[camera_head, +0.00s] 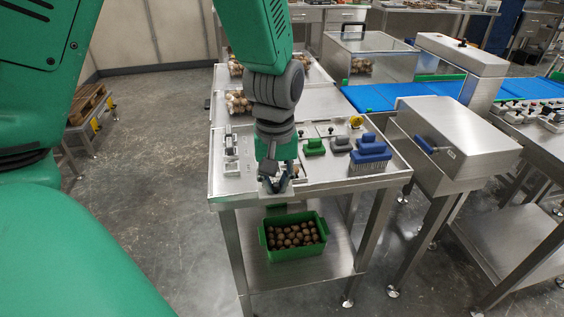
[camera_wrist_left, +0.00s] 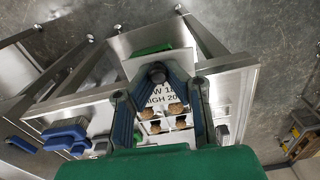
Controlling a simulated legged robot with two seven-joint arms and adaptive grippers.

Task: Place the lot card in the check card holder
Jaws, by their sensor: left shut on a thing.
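My left gripper (camera_head: 270,187) is low over the front of the steel table, with its fingers shut. In the left wrist view the fingertips (camera_wrist_left: 157,75) close on a dark round grip at a white card (camera_wrist_left: 158,94), which I take to be the lot card. Parts of its large black print, "W 18" and "HIGH 20", show past the fingers, which hide the rest. I cannot make out the check card holder for certain. My right gripper is not in view.
Mushrooms (camera_wrist_left: 181,125) in a compartmented tray show between the fingers. Blue brushes (camera_head: 370,152) and green and grey blocks (camera_head: 314,147) stand right of the gripper. A white-and-grey fixture (camera_head: 231,150) stands left. A green crate (camera_head: 268,250) of brown mushrooms sits on the lower shelf.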

